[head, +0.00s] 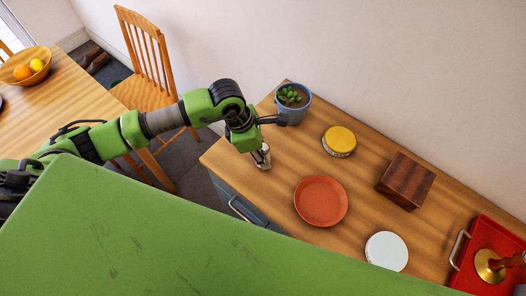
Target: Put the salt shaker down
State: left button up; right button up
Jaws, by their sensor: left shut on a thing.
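The salt shaker (264,161) is a small pale, glassy piece at the left end of the wooden sideboard (249,200). My left gripper (261,149) points down over it and is shut on it; the fingers are small and partly hidden by the wrist. The shaker looks close to the sideboard top, but I cannot tell whether its base touches. My right gripper is not in view.
On the sideboard are a potted plant (292,100), a yellow-lidded tin (339,141), a terracotta plate (321,201), a brown wooden block (405,181), a white disc (386,251) and a red tray (492,243). Bare wood lies between the shaker and the plate.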

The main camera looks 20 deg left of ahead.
pick_arm(q)
jog(key=shift+f, duration=0.2)
jog(key=o, duration=1.2)
jog(key=shift+r, duration=0.1)
jog(key=shift+c, duration=0.2)
jog(key=shift+r, duration=0.1)
jog(key=shift+r, duration=0.15)
jog(key=b+v, duration=0.3)
jog(key=v, duration=0.8)
jog(key=shift+a+r+b, duration=0.2)
jog(key=shift+r+b, duration=0.2)
jog(key=shift+s+f, duration=0.1)
jog(key=shift+s, duration=0.1)
